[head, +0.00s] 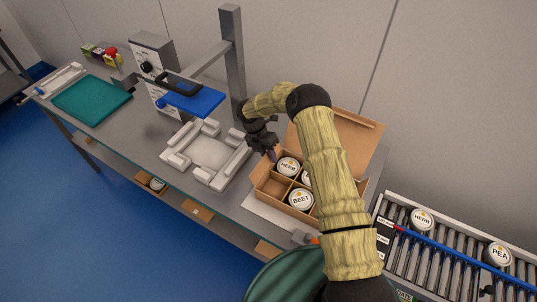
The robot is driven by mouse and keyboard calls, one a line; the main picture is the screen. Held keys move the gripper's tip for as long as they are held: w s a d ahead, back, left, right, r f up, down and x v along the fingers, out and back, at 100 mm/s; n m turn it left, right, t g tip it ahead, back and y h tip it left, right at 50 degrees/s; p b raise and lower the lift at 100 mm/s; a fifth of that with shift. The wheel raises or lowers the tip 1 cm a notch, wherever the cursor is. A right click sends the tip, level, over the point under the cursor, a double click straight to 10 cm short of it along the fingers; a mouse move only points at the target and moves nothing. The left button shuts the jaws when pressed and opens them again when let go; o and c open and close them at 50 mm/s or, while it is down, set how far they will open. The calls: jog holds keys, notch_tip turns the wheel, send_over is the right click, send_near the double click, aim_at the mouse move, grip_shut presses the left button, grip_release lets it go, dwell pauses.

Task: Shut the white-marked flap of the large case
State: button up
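The large cardboard case (268,193) stands on the bench right of centre, with its top open. A divider splits it into compartments, and it holds white-lidded tubs, one marked HERB (287,167) and one marked BEET (300,199). A large brown flap (355,143) stands up at the back of the case. I cannot make out a white mark on any flap. My arm crosses in front of the case and hides its middle and part of its right side. My gripper (271,154) points down by the case's back left corner; whether it touches is unclear. Its fingers are too small to read.
A pale grey moulded fixture (207,153) sits left of the case. A post with a blue plate (195,101) rises behind it. A teal tray (91,99) lies far left. A roller conveyor (450,262) with HERB and PEA tubs runs at the right.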

grip_shut()
